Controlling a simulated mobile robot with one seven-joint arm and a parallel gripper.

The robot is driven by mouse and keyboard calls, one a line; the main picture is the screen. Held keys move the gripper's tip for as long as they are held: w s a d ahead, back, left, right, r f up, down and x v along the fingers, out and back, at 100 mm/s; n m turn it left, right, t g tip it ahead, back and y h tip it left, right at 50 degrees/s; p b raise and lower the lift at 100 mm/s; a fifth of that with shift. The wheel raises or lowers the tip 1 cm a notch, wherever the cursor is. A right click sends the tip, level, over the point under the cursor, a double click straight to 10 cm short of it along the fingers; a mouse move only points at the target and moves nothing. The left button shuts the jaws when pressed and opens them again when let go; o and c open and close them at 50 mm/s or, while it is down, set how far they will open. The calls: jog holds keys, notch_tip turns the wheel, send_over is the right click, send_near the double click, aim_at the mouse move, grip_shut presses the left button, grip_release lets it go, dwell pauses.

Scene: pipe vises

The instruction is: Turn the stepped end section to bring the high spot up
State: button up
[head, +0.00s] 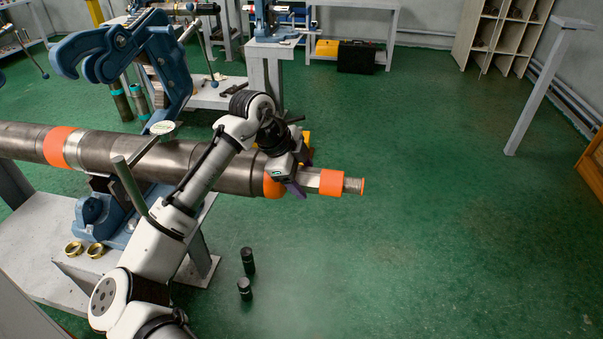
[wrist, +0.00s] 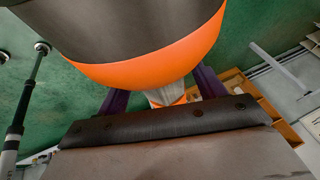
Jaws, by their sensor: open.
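The stepped end section (head: 310,179) sticks out of the right end of a big dark pipe (head: 218,165). It is bare metal with an orange band (head: 331,183) and a thinner tip (head: 353,186). An orange collar (head: 274,186) marks where the big pipe ends. My gripper (head: 297,189) is at the section just right of this collar. In the wrist view the purple fingers of my gripper (wrist: 160,97) are spread, one on each side of the metal section (wrist: 165,92). The collar and pipe hide the fingertips, so contact cannot be told. No high spot can be made out.
A blue vise (head: 100,215) carries the pipe on a grey bench (head: 40,235); its blue hooked upper part (head: 135,60) stands raised behind. Brass rings (head: 85,249) lie on the bench. Two dark cylinders (head: 247,262) stand on the floor. The green floor at right is clear.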

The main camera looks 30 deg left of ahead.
jog(key=c, duration=1)
jog(key=shift+f+b, duration=0.1)
jog(key=shift+b, duration=0.2)
jog(key=shift+o, duration=0.2)
jog(key=b, duration=0.1)
jog(key=t+b, duration=0.1)
jog(key=shift+s+d+f+t+b, duration=0.1)
jog(key=shift+s+f+t+b, duration=0.05)
jog(key=shift+f+t+b, duration=0.2)
jog(key=t+b, duration=0.1)
jog(key=b, duration=0.1)
jog(key=t+b, duration=0.1)
jog(key=b, duration=0.1)
jog(key=shift+s+f+m+y, duration=0.2)
jog(key=shift+f+m+y, duration=0.1)
jog(key=shift+m, duration=0.1)
jog(key=shift+c, duration=0.2)
jog(key=t+b, duration=0.3)
jog(key=b, duration=0.3)
jog(key=shift+s+m+y+b, duration=0.2)
jog(key=shift+m+y+b, duration=0.1)
jog(key=shift+m+b, duration=0.1)
jog(key=shift+o, duration=0.2)
jog(key=shift+r+t+b, duration=0.1)
jog(key=shift+t+b, duration=0.45)
jog(key=shift+b, duration=0.3)
jog(key=shift+s+r, duration=0.1)
